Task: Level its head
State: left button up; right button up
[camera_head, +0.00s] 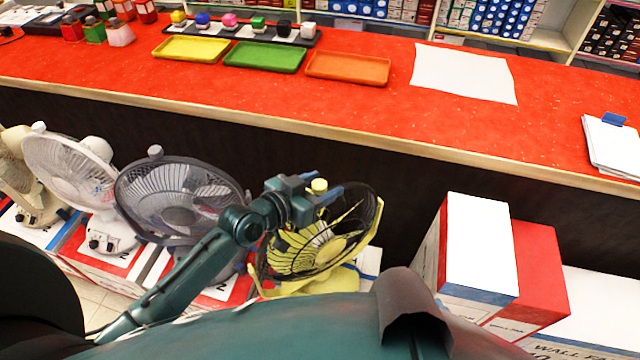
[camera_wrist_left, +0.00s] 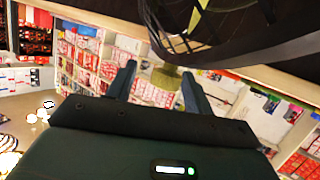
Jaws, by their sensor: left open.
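A yellow fan (camera_head: 316,247) stands below the counter front, in the middle of the head view. Its round head, in a dark-rimmed cage, is tilted, with the face turned upward. A small yellow knob (camera_head: 319,185) sticks up at the top of the head. My left gripper (camera_head: 324,187) is open at this knob, with its fingers on either side of it. In the left wrist view an olive-yellow knob (camera_wrist_left: 166,78) shows between the two open fingers (camera_wrist_left: 159,69), below the dark fan cage (camera_wrist_left: 195,25). Whether the fingers touch it I cannot tell. My right gripper is not in view.
A grey fan (camera_head: 180,200), a white fan (camera_head: 75,170) and a beige fan (camera_head: 22,170) stand in a row to the left. White and red boxes (camera_head: 482,245) stand to the right. The red counter (camera_head: 300,110) runs behind, its edge close beyond the gripper.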

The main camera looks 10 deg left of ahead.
pick_arm(q)
jog(key=shift+a, duration=0.1)
jog(key=v, duration=1.3)
jog(key=shift+s, duration=0.1)
